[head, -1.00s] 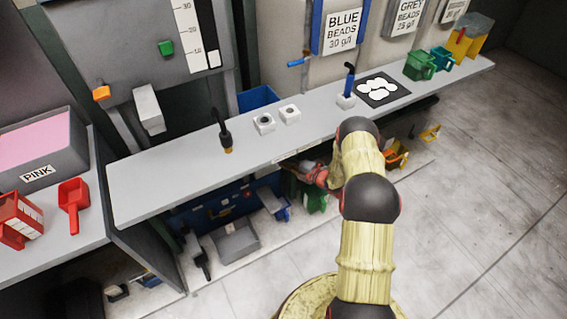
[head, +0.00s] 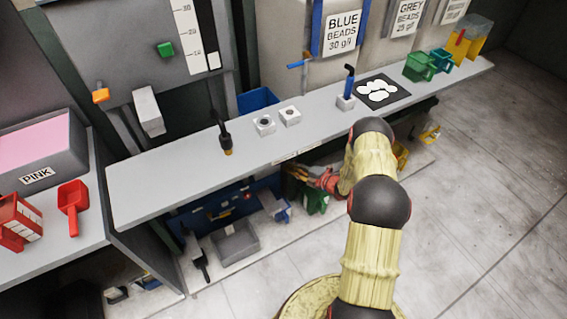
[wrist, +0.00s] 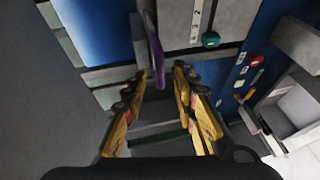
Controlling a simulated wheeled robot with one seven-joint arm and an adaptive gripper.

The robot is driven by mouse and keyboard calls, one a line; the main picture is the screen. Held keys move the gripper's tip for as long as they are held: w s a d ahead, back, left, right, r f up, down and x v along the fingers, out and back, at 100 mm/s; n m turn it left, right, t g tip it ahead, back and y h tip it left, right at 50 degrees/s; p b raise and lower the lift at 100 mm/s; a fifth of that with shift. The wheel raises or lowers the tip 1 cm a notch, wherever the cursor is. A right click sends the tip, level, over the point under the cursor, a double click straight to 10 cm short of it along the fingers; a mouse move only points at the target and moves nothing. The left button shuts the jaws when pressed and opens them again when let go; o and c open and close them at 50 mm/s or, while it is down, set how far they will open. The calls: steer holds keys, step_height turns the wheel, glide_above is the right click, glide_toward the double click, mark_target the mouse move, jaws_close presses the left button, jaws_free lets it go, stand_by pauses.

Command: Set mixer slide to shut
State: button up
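My gripper (head: 298,172) reaches in under the front edge of the long grey shelf in the head view. In the wrist view my gripper (wrist: 160,72) is open, its yellow fingers apart with black tips. A purple upright handle (wrist: 156,56) stands just beyond the gap between the fingertips, with no clear contact. A pale scale strip (wrist: 196,18) with a teal knob (wrist: 210,40) is to its right. No label shows which of these is the mixer slide, so I cannot tell its setting.
The grey shelf (head: 180,176) lies over my forearm's reach. A blue panel (wrist: 240,72) with small red and green knobs is right of my fingers in the wrist view. A grey bin (head: 235,243) sits below the shelf.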

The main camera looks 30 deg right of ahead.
steer(key=v, duration=0.7)
stand_by(0.4)
